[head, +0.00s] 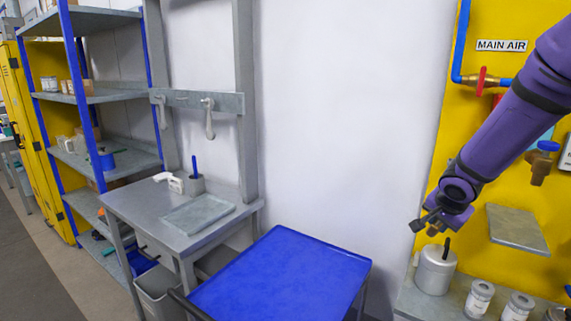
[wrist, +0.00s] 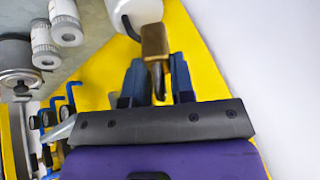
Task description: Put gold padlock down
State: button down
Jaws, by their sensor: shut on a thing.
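My gripper (wrist: 158,72) is shut on the gold padlock (wrist: 154,41). In the wrist view the shackle lies between the blue fingertips and the brass body sticks out beyond them. In the head view my gripper (head: 432,223) is at the right, in front of the yellow panel and just above a grey lidded canister (head: 436,270). The padlock is too small there to make out clearly. In the wrist view a pale rounded vessel (wrist: 135,10) shows just past the padlock; I cannot tell whether they touch.
Several labelled jars (head: 480,297) stand beside the canister on a grey shelf (head: 412,300). A tilted grey plate (head: 518,229) is on the yellow panel (head: 455,125). A blue-topped cart (head: 285,280) with a clear top stands in the middle. A grey bench (head: 150,215) is at the left.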

jog(key=w+a+f+n+y, duration=0.1)
jog(key=a+f+n+y, duration=0.2)
jog(key=f+n, duration=0.3)
jog(key=a+f+n+g+y, duration=0.1)
jog(key=a+f+n+y, duration=0.2)
jog(key=f, duration=1.2)
jog(key=a+n, duration=0.3)
jog(key=shift+w+f, duration=0.25)
jog(key=shift+w, duration=0.1)
jog(key=shift+d, duration=0.15)
